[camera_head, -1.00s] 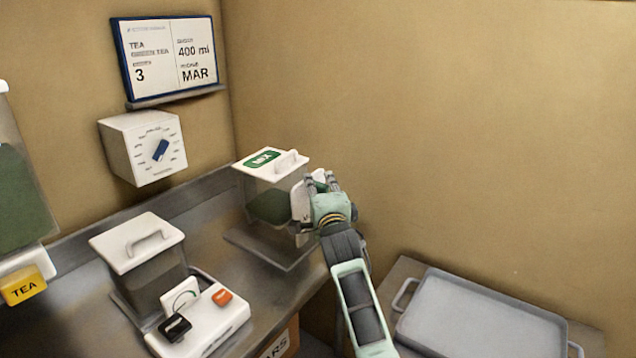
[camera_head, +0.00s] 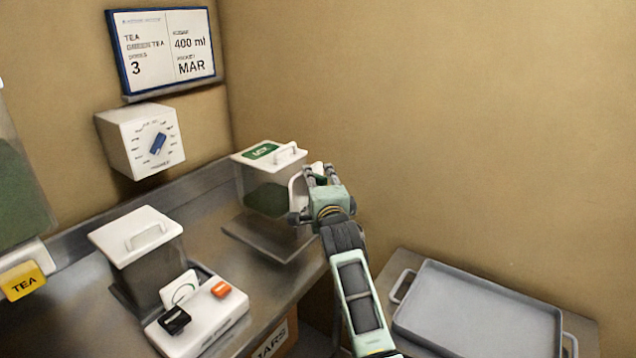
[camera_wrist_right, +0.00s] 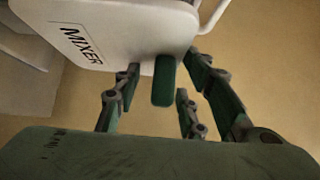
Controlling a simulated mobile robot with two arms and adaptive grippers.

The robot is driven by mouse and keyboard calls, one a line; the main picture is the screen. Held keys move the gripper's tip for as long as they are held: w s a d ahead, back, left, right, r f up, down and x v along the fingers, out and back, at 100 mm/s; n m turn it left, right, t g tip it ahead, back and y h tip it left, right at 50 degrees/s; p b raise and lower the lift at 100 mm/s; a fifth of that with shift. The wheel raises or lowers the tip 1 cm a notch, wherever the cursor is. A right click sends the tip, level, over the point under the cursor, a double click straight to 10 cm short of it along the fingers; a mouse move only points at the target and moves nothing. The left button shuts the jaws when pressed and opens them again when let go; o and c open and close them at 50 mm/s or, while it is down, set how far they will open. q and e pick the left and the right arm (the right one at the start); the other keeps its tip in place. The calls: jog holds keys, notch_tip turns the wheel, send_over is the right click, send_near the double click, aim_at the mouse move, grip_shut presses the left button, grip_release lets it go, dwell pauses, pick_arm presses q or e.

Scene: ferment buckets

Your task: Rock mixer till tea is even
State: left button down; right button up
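The mixer (camera_head: 266,197) is a clear box with a white lid and a green MIX label, standing on a flat base on the counter. Dark green tea shows inside; I cannot tell if it is even. In the right wrist view, the mixer's white panel (camera_wrist_right: 125,22) reads MIXER and a green handle (camera_wrist_right: 164,80) sticks out from it. My right gripper (camera_head: 319,173) is at the mixer's right side. In the wrist view its fingers (camera_wrist_right: 158,95) are spread either side of the handle, with a gap on the left. My left gripper is not in view.
A second lidded box (camera_head: 143,268) stands by a white unit with black and orange buttons (camera_head: 205,318). A TEA dispenser (camera_head: 22,282) is at far left. A dial box (camera_head: 140,140) and sign (camera_head: 163,48) are on the wall. A grey tray (camera_head: 480,322) lies at lower right.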

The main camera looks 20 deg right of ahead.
jog(key=shift+r, duration=0.1)
jog(key=s, duration=0.7)
jog(key=shift+s+a, duration=0.2)
jog(key=shift+a, duration=0.25)
dwell(0.4)
